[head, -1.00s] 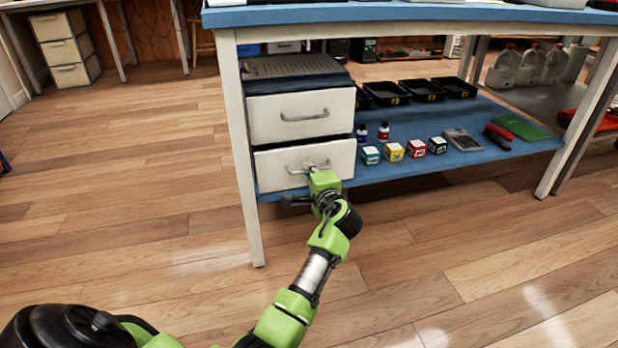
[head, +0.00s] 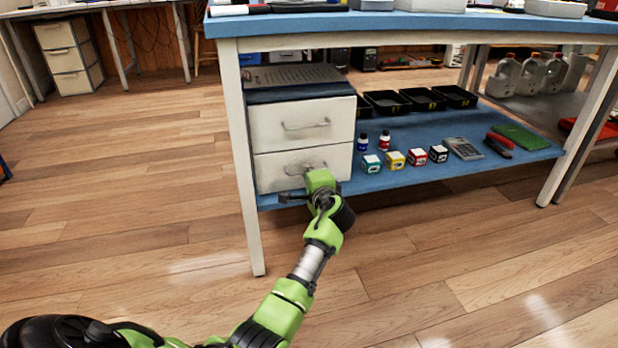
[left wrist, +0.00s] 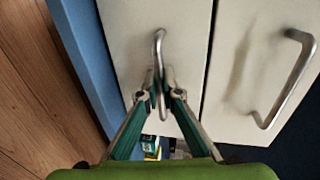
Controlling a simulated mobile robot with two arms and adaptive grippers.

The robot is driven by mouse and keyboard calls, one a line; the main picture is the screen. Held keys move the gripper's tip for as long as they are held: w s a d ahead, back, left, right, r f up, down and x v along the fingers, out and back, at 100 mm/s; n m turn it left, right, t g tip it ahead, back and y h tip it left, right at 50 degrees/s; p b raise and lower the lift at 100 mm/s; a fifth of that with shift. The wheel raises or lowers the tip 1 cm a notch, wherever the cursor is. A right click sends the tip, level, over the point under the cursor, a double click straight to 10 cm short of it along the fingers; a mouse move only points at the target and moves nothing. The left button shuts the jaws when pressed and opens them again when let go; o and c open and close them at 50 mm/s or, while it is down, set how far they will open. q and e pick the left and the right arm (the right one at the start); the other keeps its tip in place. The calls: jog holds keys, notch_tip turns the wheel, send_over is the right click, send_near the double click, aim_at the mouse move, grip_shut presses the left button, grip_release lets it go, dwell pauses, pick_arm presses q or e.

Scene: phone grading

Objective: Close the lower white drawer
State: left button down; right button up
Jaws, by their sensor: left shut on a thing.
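The lower white drawer (head: 272,174) sits under the upper white drawer (head: 270,122) in the cabinet on the bench's blue lower shelf. Its front now looks about level with the upper one, though a small gap would be hard to see. My left gripper (head: 311,172) is at its metal handle, partly hiding the front's right side. In the left wrist view, the left gripper (left wrist: 160,85) is shut on the handle (left wrist: 158,48) of the lower drawer (left wrist: 190,35). The upper drawer (left wrist: 240,60) is beside it on the right. My right gripper is not in view.
The bench leg (head: 246,180) stands just left of the cabinet. On the blue shelf (head: 400,180) to the right are bottles, small boxes, a calculator (head: 463,148) and black trays (head: 388,103). The floor in front is clear.

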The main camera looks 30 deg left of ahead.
pick_arm(q)
jog(key=shift+w+a+r, duration=0.15)
jog(key=shift+a, duration=0.05)
jog(key=c, duration=2.5)
grip_release()
jog(key=shift+c, duration=0.2)
jog(key=shift+s+d, duration=0.3)
jog(key=shift+d, duration=0.1)
jog(key=v, duration=1.1)
